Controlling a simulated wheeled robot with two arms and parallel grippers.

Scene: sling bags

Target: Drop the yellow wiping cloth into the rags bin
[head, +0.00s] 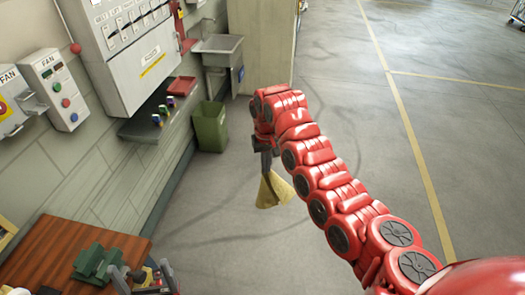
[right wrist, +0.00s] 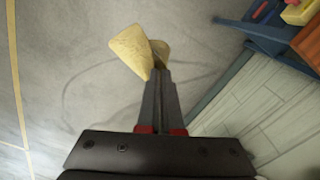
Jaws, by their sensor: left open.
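The yellow wiping cloth (head: 270,192) hangs from my right gripper (head: 266,163) above the grey floor. The right wrist view shows the cloth (right wrist: 137,52) pinched at the tips of the closed fingers (right wrist: 157,78). A green open-topped bin (head: 210,128) stands on the floor against the left wall, left of my right gripper and apart from the cloth. I cannot read any label on it. My left gripper (head: 141,277) is open at the bottom left, close to the wooden table.
A brown wooden table (head: 45,255) with a green object (head: 97,262) is at the lower left. A wall shelf (head: 150,128) with small items and a grey sink (head: 218,47) are near the bin. A beige cabinet (head: 262,40) stands behind.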

